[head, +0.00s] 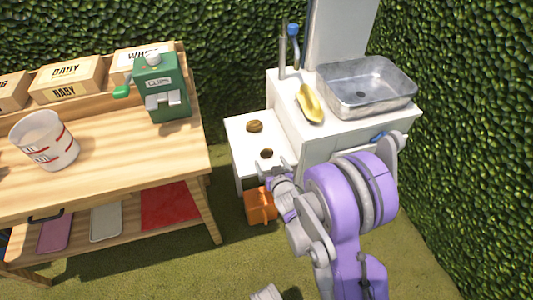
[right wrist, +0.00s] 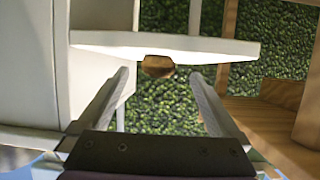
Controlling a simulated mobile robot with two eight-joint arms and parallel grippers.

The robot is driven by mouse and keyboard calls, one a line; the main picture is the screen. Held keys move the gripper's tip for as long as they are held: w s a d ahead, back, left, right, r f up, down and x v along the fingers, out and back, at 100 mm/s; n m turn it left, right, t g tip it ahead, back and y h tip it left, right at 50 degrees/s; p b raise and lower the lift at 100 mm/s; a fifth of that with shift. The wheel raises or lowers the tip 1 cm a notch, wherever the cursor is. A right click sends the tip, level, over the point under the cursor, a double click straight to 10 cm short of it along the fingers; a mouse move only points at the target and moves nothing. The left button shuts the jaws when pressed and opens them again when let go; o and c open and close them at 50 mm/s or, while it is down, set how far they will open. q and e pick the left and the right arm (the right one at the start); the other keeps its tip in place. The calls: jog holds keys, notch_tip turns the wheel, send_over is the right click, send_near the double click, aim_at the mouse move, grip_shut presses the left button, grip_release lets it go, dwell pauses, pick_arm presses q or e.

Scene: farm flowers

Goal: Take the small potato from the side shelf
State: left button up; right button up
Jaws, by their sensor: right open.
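The white side shelf (head: 240,149) is on the left of the sink cabinet. Two brown potato-like lumps rest on it: a larger one (head: 254,126) toward the back and a smaller potato (head: 267,153) near the front. My right gripper (head: 274,169) is open at the shelf's front edge, just in front of the smaller potato. In the right wrist view, a brown potato (right wrist: 158,66) shows at the shelf edge (right wrist: 165,45), centred between the open fingers (right wrist: 160,76). I cannot tell how far beyond the fingertips it is. My left gripper is not in view.
A sink cabinet (head: 291,134) with a metal basin (head: 367,84) and a yellow scoop (head: 309,103) stands right of the shelf. An orange crate (head: 259,205) is on the grass below. A wooden table (head: 110,148) with a green machine (head: 160,87) stands at the left.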

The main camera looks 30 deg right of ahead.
aim_at(268, 155)
jog(key=x, duration=0.5)
jog(key=shift+w+d+r, duration=0.1)
jog(key=shift+d+r, duration=0.15)
jog(key=shift+r, duration=0.1)
jog(key=c, duration=1.5)
